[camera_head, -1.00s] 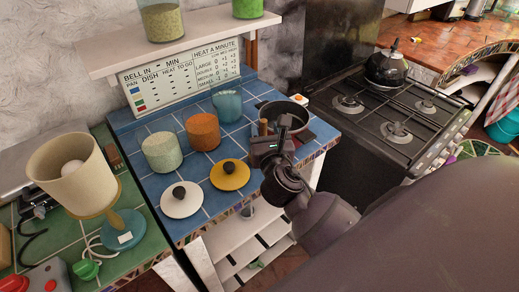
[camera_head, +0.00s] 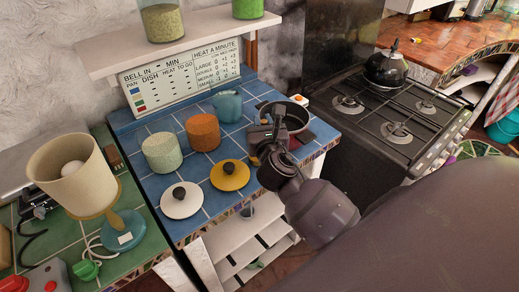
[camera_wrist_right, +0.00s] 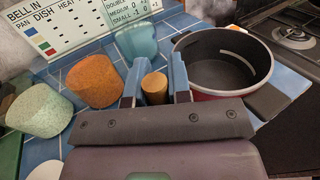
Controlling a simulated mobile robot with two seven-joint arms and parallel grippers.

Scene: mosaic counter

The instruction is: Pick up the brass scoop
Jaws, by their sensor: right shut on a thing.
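A tan, brass-coloured upright cylinder (camera_wrist_right: 154,88), which looks like the brass scoop, stands between the fingers of my right gripper in the right wrist view. My right gripper (camera_head: 264,136) is at the front right of the blue-tiled counter, just left of the dark pot, and is shut on this cylinder. The fingers (camera_wrist_right: 154,82) flank it on both sides in the wrist view. The scoop's lower part is hidden behind the gripper, so I cannot tell whether it touches the counter. My left gripper is not in view.
The dark pot (camera_head: 294,118) stands close on the right. An orange canister (camera_head: 203,132), a pale green canister (camera_head: 162,153) and a teal jug (camera_head: 228,105) stand to the left. A yellow lid (camera_head: 230,179) and a white lid (camera_head: 181,205) lie in front.

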